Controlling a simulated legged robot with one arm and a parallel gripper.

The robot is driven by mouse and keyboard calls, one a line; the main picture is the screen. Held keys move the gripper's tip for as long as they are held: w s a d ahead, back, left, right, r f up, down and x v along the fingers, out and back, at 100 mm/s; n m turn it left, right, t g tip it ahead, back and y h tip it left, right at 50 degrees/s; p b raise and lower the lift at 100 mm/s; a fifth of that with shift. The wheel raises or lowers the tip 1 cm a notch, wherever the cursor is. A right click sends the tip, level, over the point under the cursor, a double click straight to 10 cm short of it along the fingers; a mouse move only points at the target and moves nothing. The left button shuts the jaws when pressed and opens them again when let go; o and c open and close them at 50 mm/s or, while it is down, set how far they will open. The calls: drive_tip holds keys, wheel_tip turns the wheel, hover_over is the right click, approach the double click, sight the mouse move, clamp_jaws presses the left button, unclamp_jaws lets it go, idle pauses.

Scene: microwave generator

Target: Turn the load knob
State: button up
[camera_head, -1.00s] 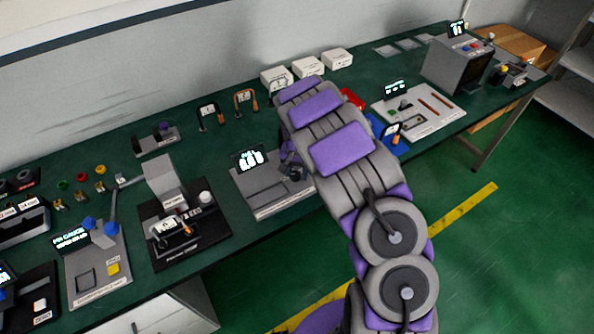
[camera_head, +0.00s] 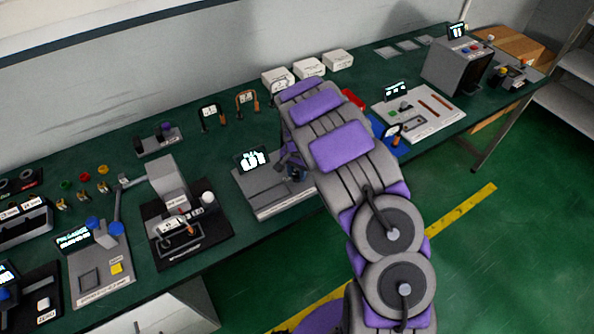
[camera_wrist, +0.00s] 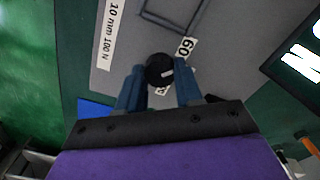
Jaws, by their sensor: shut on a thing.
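The load knob (camera_wrist: 159,70) is a round black knob with a pale mark on its top, on the grey panel (camera_wrist: 222,47) of a bench instrument. In the wrist view my gripper (camera_wrist: 160,78) is shut on it, one blue finger on each side. A label reading "60" is just beyond the knob, and another label below it is partly hidden. In the head view the grey instrument (camera_head: 264,190) with its lit display (camera_head: 252,160) stands on the green bench, and my arm partly covers its right side, where the knob is hidden.
A black-based device (camera_head: 186,237) stands left of the instrument. A slider panel (camera_head: 420,110) and a blue item (camera_head: 388,138) are to the right. White boxes (camera_head: 309,67) stand behind my arm. The bench's front edge runs close to the instrument.

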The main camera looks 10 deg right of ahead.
sight(296, 174)
drive_tip(key=m+p, duration=0.1)
drive_tip(key=m, duration=0.3)
drive_tip(key=shift+r+m, duration=0.1)
drive_tip(key=shift+m, duration=0.2)
drive_tip(key=shift+w+m+p, duration=0.1)
drive_tip(key=shift+m+p, duration=0.2)
drive_tip(key=shift+m, duration=2.2)
drive_tip(key=o, duration=1)
drive_tip(key=shift+a+r+p, duration=0.1)
drive_tip(key=shift+r+p, duration=1)
drive_tip(key=shift+r, duration=7.5)
